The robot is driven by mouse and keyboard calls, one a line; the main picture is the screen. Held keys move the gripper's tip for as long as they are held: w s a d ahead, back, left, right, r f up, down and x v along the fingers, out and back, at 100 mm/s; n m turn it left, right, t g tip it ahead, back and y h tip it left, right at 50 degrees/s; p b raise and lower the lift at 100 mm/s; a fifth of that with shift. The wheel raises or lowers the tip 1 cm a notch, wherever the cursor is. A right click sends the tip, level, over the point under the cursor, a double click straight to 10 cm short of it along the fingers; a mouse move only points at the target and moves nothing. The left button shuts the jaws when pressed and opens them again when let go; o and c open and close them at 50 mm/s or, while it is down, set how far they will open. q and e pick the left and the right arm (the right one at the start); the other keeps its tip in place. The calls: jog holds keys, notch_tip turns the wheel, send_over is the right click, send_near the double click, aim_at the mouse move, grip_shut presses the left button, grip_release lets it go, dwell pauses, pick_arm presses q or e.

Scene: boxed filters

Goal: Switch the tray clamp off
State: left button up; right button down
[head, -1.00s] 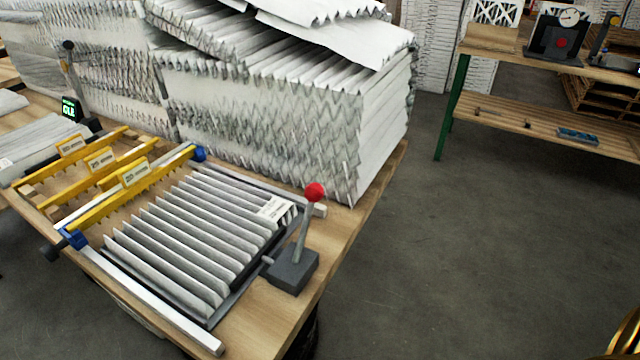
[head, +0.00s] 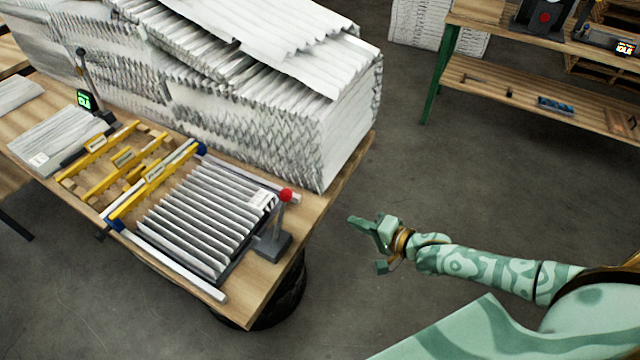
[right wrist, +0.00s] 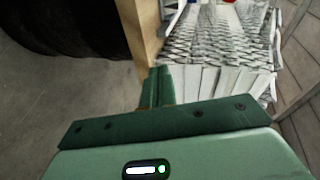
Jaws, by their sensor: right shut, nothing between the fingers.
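The tray clamp's lever has a red knob (head: 286,194) on a grey stick and stands upright on a dark grey base (head: 270,245) at the table's right edge. Beside it lies a tray (head: 224,278) holding a grey pleated filter (head: 200,220) with a white label. My right gripper (head: 366,243) is shut and empty, over the floor to the right of the table, apart from the lever. In the right wrist view its green fingers (right wrist: 158,85) are together, pointing toward the table edge and white pleated stacks. My left gripper is not in view.
Tall stacks of white pleated filters (head: 250,90) fill the back of the wooden table (head: 258,290). Yellow bars (head: 122,160) lie left of the tray. A green-lit display (head: 84,100) stands at the far left. Open floor lies right of the table, before a workbench (head: 530,95).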

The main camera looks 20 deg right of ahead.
aim_at(280, 216)
jog(key=shift+s+a+r+m+t+y, duration=0.1)
jog(key=shift+a+r+m+t+y, duration=0.5)
jog(key=shift+m, duration=1.05)
jog(key=shift+a+r+m+h, duration=0.2)
jog(key=shift+r+m, duration=0.75)
jog(key=shift+m, duration=0.65)
jog(key=shift+s+a+r+m+t+y, duration=0.1)
jog(key=shift+a+r+m+t+y, duration=0.4)
jog(key=shift+m, duration=1.15)
jog(key=shift+r, duration=0.3)
jog(key=shift+w, duration=0.1)
jog(key=w+a+r, duration=0.1)
jog(key=w+a, duration=0.7)
jog(key=shift+w+p, duration=0.2)
jog(key=shift+p, duration=0.2)
jog(key=shift+s+a+r, duration=0.1)
jog(key=shift+a+r, duration=0.05)
